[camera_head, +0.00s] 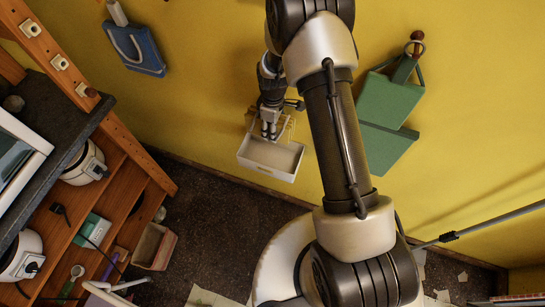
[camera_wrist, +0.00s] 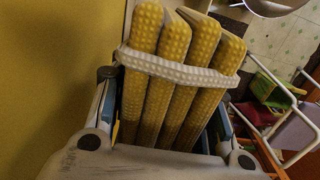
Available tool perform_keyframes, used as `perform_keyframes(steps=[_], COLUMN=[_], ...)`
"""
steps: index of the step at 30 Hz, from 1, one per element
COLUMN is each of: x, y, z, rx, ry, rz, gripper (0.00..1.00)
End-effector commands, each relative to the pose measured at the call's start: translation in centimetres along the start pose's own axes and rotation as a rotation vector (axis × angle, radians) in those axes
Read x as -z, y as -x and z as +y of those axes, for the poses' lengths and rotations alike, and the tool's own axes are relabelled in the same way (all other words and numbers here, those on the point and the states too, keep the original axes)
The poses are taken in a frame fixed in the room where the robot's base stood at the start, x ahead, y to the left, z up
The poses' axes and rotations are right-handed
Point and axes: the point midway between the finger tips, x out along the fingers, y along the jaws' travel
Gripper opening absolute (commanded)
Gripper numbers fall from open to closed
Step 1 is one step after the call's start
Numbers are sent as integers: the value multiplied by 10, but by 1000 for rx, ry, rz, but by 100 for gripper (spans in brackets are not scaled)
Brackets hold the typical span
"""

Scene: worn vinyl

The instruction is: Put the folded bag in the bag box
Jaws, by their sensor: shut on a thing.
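The folded bag (camera_wrist: 160,110) fills the middle of the wrist view. It is yellow with a waffle-like texture, in several upright layers, with a pale strap across it. My gripper (camera_wrist: 168,78) is shut on it, with a finger at either side. In the head view my gripper (camera_head: 268,130) points down just above a white open-topped box (camera_head: 286,176) by the yellow wall, which appears to be the bag box. The bag is hard to make out there against the wall; only pale outlines show beside the fingers. The visible inside of the box looks empty.
A wooden shelf unit (camera_head: 120,160) with appliances stands at left. A small carton (camera_head: 154,247) sits on the dark floor. A grey pole (camera_head: 490,221) slants at right.

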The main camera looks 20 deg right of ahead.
Motion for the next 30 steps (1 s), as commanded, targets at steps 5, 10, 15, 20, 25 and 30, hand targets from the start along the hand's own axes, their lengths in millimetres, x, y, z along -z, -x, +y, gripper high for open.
perform_keyframes(steps=[5, 10, 15, 20, 25, 30], x=[-1, -1, -1, 0, -1, -1], y=[-45, -91, -132, -151, -161, -188], z=[-1, -1, -1, 0, 0, -1], rx=[4, 4, 2, 1, 1, 2], ry=[9, 8, 7, 7, 6, 6], rz=[-3, -2, -1, 0, 0, -1], gripper=[18, 18, 18, 18, 18, 18])
